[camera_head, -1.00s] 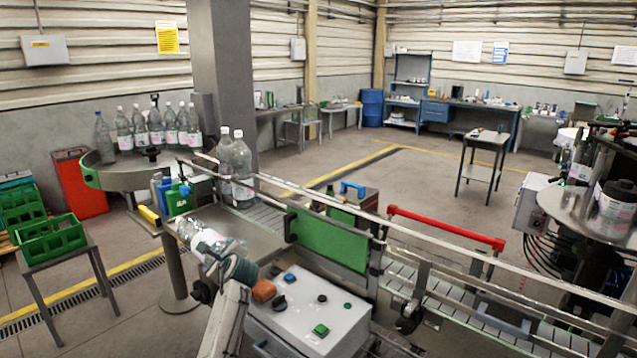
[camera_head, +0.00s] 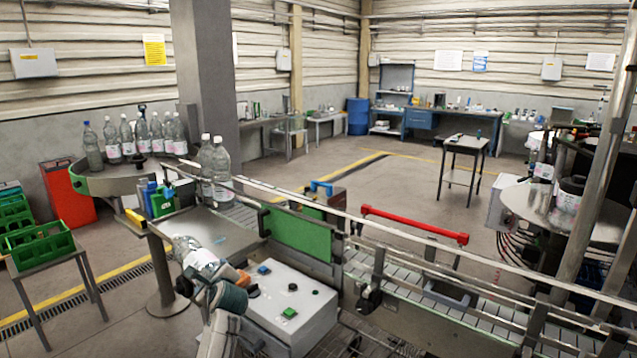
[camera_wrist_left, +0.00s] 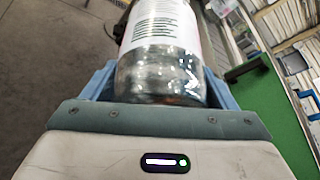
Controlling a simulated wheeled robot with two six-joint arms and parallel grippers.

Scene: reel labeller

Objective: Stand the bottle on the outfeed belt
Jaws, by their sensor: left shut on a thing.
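My left gripper (camera_head: 212,281) is shut on a clear bottle (camera_head: 197,258) with a white label, at the near left edge of the steel plate beside the control box. The bottle is tilted, nearly lying, with its far end towards the upper left. In the left wrist view the bottle (camera_wrist_left: 160,60) sits between the blue fingers. The outfeed belt is not clearly identifiable; a slatted conveyor belt (camera_head: 415,282) runs from the plate to the lower right behind a rail. Two bottles (camera_head: 221,172) stand upright at its far left end. My right gripper is not in view.
A control box (camera_head: 290,305) with buttons stands just right of the gripper. A green guard panel (camera_head: 300,238) and a red bar (camera_head: 415,225) line the conveyor. A round table (camera_head: 110,178) holds several bottles. Green crates (camera_head: 40,240) are at left.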

